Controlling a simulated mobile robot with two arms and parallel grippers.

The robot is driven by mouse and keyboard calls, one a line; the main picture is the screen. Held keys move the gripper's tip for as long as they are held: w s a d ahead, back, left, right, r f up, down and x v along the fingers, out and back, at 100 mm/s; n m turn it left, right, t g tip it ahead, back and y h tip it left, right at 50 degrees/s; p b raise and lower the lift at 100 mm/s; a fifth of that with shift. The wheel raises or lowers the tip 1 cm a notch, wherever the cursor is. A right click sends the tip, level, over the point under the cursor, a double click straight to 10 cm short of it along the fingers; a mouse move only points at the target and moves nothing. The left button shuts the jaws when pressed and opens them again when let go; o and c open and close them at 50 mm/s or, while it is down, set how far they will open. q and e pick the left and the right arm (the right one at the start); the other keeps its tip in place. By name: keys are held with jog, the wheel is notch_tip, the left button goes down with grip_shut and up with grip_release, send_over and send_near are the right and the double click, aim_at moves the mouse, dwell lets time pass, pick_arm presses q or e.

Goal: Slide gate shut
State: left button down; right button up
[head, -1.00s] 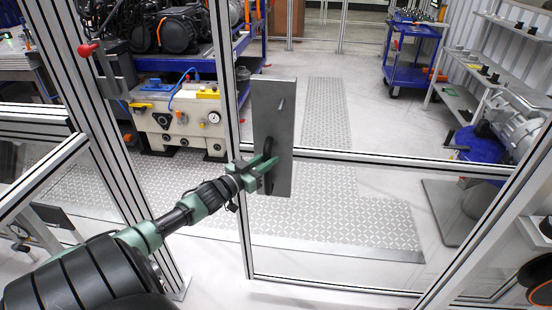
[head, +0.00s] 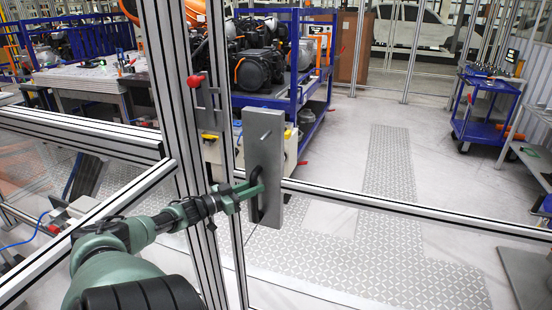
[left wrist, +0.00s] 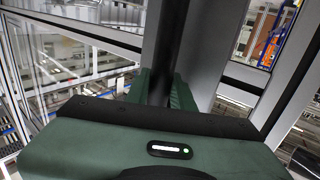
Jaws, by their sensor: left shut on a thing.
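The gate is a framed panel with a silver post (head: 228,200) at its left edge and a horizontal rail (head: 400,208). A grey plate (head: 266,135) with a dark handle is mounted near that post. My left gripper (head: 256,190) is shut on the handle (head: 263,208). In the left wrist view the green fingers (left wrist: 168,92) sit on both sides of the dark handle bar (left wrist: 166,50). The gate's post stands close beside the fixed post (head: 172,110); I cannot tell if they touch. My right gripper is not in view.
A red-knobbed latch (head: 197,82) is on the fixed post. Behind the gate are a blue rack (head: 310,90) with engine parts, a blue cart (head: 485,115) and patterned floor mats (head: 390,165). A horizontal fence rail (head: 80,132) runs left of the fixed post.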

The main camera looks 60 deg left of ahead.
pick_arm(q)
jog(key=s+a, duration=0.1)
jog(key=a, duration=0.1)
jog(key=s+a+b, duration=0.1)
jog(key=a, duration=0.1)
jog(key=shift+s, duration=0.35)
jog(key=c, duration=1.2)
grip_release()
